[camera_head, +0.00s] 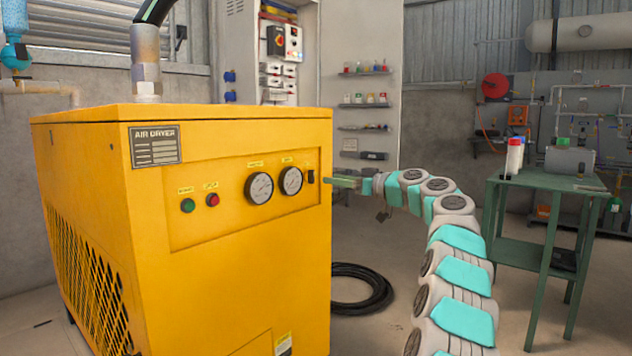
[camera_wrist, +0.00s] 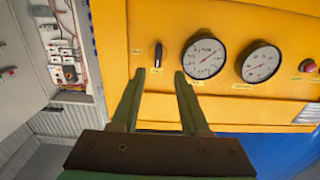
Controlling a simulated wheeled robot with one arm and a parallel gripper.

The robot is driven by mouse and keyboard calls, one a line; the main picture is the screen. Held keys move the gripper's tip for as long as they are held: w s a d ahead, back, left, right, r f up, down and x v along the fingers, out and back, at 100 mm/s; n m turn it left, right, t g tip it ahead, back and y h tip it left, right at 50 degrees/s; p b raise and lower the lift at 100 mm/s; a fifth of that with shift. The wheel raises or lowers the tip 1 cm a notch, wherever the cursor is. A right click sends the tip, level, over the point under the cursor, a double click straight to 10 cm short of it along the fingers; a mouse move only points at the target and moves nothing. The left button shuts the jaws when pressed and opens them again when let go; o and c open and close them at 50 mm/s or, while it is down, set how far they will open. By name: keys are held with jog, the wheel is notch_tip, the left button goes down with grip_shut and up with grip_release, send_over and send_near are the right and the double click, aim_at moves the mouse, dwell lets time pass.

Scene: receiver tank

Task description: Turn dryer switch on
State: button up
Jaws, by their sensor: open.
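The yellow air dryer (camera_head: 230,250) stands at the left in the head view, with a label plate reading AIR DRYER. Its black switch (camera_head: 311,176) is at the right end of the front panel, beside two round gauges. In the head view my gripper (camera_head: 335,183) is at the panel's right edge. I cannot tell whether the fingers touch the panel.
A green button (camera_head: 187,205) and a red button (camera_head: 212,199) sit left of the gauges (camera_head: 259,188). An open electrical cabinet (camera_head: 280,55) stands behind the dryer. A coiled black hose (camera_head: 362,289) lies on the floor. A green table (camera_head: 545,182) stands at the right.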

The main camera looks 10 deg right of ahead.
aim_at(314, 176)
jog(key=p+x, duration=0.2)
jog(key=x, duration=0.4)
jog(key=shift+w+r+p, duration=0.2)
jog(key=shift+w+p, duration=0.05)
jog(key=shift+p, duration=0.1)
jog(key=shift+w+a+f, duration=0.2)
jog(key=shift+w+a, duration=0.25)
jog(key=shift+w, duration=0.05)
grip_shut()
